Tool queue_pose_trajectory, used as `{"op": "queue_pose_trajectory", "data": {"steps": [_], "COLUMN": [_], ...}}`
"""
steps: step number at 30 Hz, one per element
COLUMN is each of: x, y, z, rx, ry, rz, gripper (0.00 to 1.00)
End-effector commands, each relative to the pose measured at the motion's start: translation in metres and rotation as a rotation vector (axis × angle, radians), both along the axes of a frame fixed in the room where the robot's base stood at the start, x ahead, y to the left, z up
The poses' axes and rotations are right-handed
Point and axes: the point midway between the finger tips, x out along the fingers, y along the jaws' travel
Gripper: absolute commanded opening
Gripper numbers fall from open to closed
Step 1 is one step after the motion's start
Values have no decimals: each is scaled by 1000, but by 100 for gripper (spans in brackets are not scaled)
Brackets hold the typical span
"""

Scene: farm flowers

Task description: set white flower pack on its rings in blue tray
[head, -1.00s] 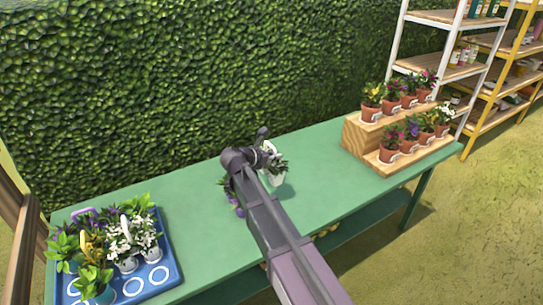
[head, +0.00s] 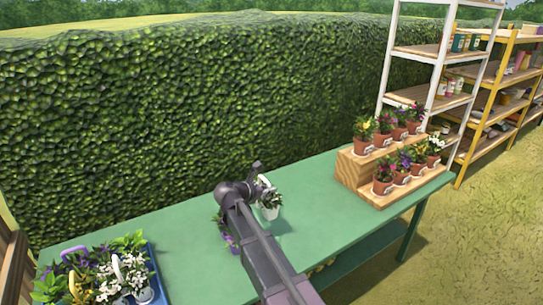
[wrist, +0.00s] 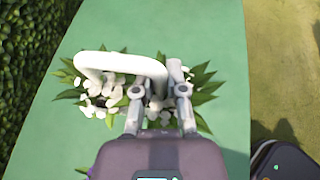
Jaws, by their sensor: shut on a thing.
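The white flower pack (head: 271,208) has a white pot, white blooms and green leaves. It is at the middle of the green table in the head view, with a dark patch like a shadow beside it. My gripper (head: 262,183) is shut on its white handle, which arches between the leaves in the wrist view (wrist: 120,63). The gripper fingers (wrist: 160,92) hide part of the blooms. The blue tray (head: 154,272) is at the lower left, cut off by the picture's edge. White and purple flower packs stand in it; its empty rings are out of view now.
A purple flower pack (head: 231,243) stands on the green table (head: 190,215), partly behind my arm. A wooden stepped stand (head: 353,170) with several potted flowers is at the table's right end. A hedge (head: 180,120) runs behind.

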Motion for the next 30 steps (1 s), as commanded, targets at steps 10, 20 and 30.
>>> {"op": "queue_pose_trajectory", "data": {"steps": [10, 20, 30], "x": [0, 0, 0], "y": [0, 0, 0], "z": [33, 62, 65], "rx": [-1, -1, -1], "ry": [-1, -1, -1], "rz": [0, 0, 0], "gripper": [0, 0, 0]}}
